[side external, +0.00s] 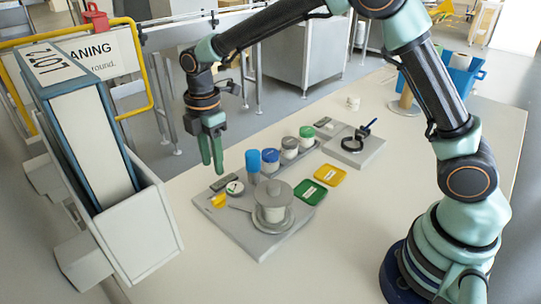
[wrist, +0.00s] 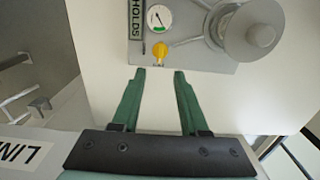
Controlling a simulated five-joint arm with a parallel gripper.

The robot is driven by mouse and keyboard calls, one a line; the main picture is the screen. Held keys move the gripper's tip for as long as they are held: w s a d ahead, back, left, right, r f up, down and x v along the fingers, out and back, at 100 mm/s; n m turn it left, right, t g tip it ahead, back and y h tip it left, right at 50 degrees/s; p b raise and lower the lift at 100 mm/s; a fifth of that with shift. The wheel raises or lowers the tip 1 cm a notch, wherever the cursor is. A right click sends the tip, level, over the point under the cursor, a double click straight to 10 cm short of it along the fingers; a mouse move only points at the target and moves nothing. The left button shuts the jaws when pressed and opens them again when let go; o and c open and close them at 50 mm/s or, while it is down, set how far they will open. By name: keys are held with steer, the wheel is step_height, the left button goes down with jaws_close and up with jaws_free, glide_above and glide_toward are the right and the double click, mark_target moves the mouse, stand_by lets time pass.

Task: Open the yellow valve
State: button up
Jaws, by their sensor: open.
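The yellow valve (side external: 218,200) is a small yellow handle at the left front corner of a grey machine plate. In the wrist view the yellow valve (wrist: 160,52) lies just beyond my fingertips, between their lines, below a round gauge (wrist: 158,18). My gripper (side external: 212,172) has green fingers and hangs pointing down above the plate's left edge, above the valve. In the wrist view my gripper (wrist: 159,72) is open, with nothing between its fingers. It appears apart from the valve.
A grey cylindrical vessel (side external: 273,200) stands on the plate, right of the valve. Blue-capped (side external: 253,163) and other jars stand behind it. Green (side external: 307,191) and yellow (side external: 330,175) cards lie to the right. A large binder in a holder (side external: 95,150) rises at the left.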

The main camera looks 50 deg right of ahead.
mark_target(218, 196)
step_height(218, 196, down, 10)
steer(key=shift+r, duration=0.1)
stand_by(0.4)
jaws_close()
